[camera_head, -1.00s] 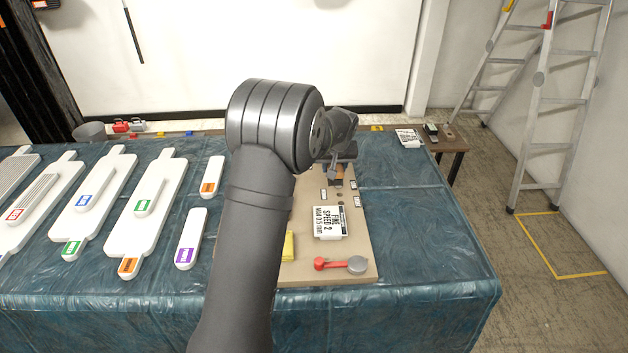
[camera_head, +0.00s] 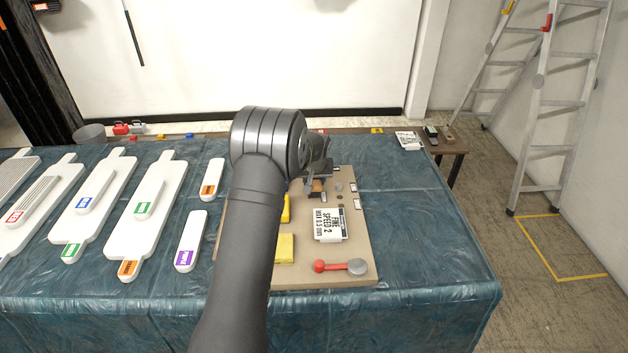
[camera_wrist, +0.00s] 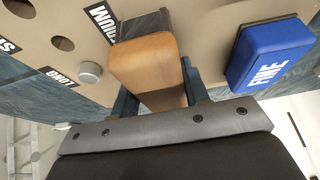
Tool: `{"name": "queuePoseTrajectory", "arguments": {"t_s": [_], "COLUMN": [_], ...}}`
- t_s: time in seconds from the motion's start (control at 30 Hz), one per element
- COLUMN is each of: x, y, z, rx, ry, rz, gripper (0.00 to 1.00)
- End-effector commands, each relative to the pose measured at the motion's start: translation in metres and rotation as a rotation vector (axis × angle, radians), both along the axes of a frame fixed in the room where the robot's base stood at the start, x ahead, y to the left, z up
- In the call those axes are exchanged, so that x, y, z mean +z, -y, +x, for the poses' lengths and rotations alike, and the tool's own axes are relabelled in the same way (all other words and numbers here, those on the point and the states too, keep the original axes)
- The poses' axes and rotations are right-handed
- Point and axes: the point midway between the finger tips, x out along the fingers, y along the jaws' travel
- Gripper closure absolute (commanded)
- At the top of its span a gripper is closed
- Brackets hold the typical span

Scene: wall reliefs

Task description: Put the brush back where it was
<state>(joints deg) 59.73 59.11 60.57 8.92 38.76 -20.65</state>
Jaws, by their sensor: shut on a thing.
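The brush (camera_wrist: 148,65), a wooden block with a dark grey end, is between the two fingers of my gripper (camera_wrist: 160,98) in the wrist view. My gripper is shut on it. In the wrist view the board (camera_wrist: 60,15) has dark round holes and labels reading MEDIUM and LONG. I cannot tell whether the brush touches the board.
A blue block marked FINE (camera_wrist: 270,55) is right of the brush in the wrist view. White paddles (camera_head: 148,215) lie left. The cloth right of the board is clear.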

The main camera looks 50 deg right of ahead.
Motion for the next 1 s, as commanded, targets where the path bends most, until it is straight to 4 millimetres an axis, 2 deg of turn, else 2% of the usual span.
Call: {"name": "queuePoseTrajectory", "arguments": {"t_s": [0.17, 0.2, 0.3, 0.67, 0.83, 1.0], "x": [-0.003, -0.004, -0.003, 0.002, 0.021, 0.052], "y": [0.0, 0.0, 0.0, 0.0, -0.005, -0.014], "z": [0.0, 0.0, 0.0, 0.0, -0.005, -0.014], "rx": [0.0, 0.0, 0.0, 0.0, 0.0, 0.0], "ry": [0.0, -0.001, 0.0, 0.001, 0.001, 0.002], "rz": [0.0, 0.001, 0.0, -0.001, -0.003, -0.002], "gripper": [0.8, 0.56, 0.37, 0.37, 0.37, 0.37]}}
